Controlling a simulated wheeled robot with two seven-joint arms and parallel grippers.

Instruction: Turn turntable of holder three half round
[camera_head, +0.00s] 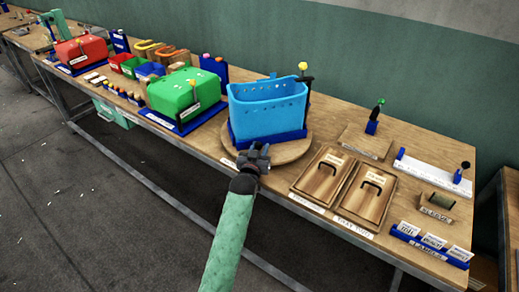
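A round wooden turntable (294,151) lies on the bench near its front edge. A blue basket (268,112) with small holes stands on it in a dark blue holder (283,137). A dark upright post with a yellow knob (303,65) stands at the basket's right back side. My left gripper (255,153) is at the front left rim of the turntable, in front of the basket. Its fingers look dark and small, and I cannot tell whether they touch the rim or how far apart they are. My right gripper is not in view.
A green box (173,90) and a red box (81,50) stand in blue holders to the left. Two wooden lids with black handles (322,174) lie to the right. A label rack (431,243) stands at the right front.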

